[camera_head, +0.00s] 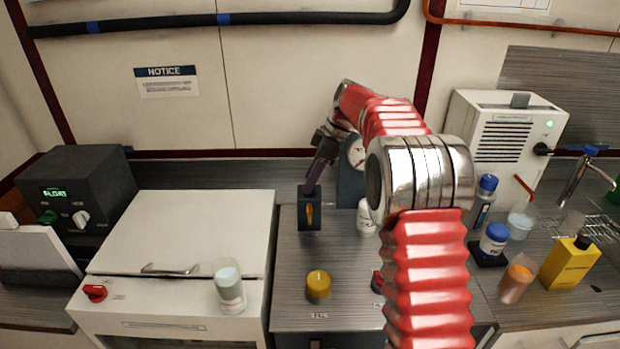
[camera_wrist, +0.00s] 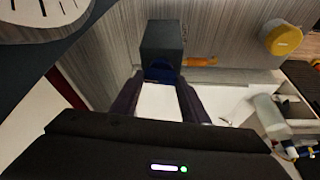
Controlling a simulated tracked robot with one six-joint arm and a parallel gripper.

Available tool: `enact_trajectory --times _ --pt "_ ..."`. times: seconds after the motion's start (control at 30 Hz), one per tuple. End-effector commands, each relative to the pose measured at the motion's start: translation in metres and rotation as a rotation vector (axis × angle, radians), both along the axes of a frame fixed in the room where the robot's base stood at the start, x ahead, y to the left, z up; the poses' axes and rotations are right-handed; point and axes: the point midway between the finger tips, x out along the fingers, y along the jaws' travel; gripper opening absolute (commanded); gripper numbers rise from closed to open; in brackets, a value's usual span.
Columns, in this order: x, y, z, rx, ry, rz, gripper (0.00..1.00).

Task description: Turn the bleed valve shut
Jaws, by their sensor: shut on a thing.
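A dark upright block with an orange lever (camera_head: 309,214) on its face stands on the counter left of the gauge; I cannot tell for sure that it is the bleed valve. In the wrist view the dark block (camera_wrist: 162,42) is straight ahead and its orange lever (camera_wrist: 202,62) points right. My gripper (camera_head: 312,184) reaches down to the top of the block. In the wrist view my gripper (camera_wrist: 160,78) is shut on a dark blue piece (camera_wrist: 160,72) against the block. Its join to the block is hidden. A pale surface shows between the fingers.
Bottles crowd the right counter.

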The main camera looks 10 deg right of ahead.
Motion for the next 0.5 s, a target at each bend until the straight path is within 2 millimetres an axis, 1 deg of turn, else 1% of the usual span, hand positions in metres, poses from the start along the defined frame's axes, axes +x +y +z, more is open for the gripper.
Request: enact_trajectory --times 0.2,0.5 --pt "0.0023 -0.0027 0.0002 -0.003 -0.004 0.107 0.18" --pt "0.0026 -0.0032 0.0010 -0.004 -0.006 0.156 0.18"
